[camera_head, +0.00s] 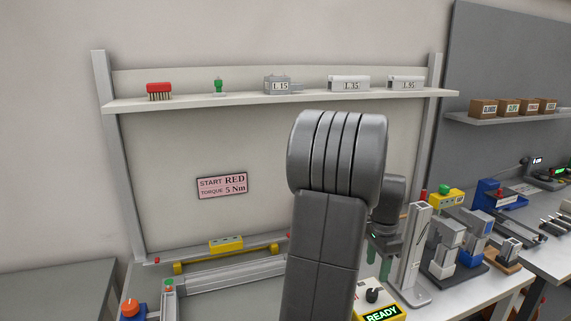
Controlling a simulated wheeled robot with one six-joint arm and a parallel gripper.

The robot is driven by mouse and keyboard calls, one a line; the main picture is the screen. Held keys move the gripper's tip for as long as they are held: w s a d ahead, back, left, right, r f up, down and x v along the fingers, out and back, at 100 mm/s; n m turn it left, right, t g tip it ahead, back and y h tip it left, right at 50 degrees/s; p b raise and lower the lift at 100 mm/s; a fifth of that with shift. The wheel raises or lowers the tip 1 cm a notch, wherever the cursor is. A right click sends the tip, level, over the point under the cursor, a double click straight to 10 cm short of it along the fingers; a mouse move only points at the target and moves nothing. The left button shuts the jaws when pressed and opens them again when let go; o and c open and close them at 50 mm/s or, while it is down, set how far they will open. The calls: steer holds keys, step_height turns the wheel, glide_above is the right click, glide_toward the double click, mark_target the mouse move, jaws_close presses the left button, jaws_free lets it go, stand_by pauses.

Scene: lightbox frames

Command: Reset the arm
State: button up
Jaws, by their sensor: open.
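My dark grey arm rises through the middle of the head view and bends over at the top. My gripper (381,256) shows partly behind it on the right, pointing down, open, with greenish fingers. It is beside a light grey upright post (413,250) on the bench. I see nothing held between the fingers, though the arm hides part of that area.
A shelf (230,99) holds a red brush (159,91), a green piece (218,86) and labelled grey blocks. A READY box (380,300) sits on the bench near the arm. Fixtures (447,240) crowd the right. A frame (230,275) lies left.

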glide_toward(373, 292)
step_height(373, 292, down, 9)
steer(key=shift+a+f+p, duration=0.1)
steer(key=shift+f+p, duration=0.1)
steer(key=shift+p, duration=0.1)
steer(key=shift+r+n, duration=0.1)
steer(key=shift+n, duration=0.3)
steer(key=n, duration=0.3)
steer(key=shift+n+p, duration=0.35)
steer(key=shift+n, duration=0.05)
steer(key=n+p, duration=0.1)
steer(key=n, duration=0.4)
steer(key=shift+n, duration=0.3)
steer(key=n+p, duration=0.2)
steer(key=n, duration=0.3)
steer(key=shift+r, duration=0.1)
steer(key=n+p, duration=0.1)
steer(key=n, duration=0.4)
steer(key=shift+p, duration=0.4)
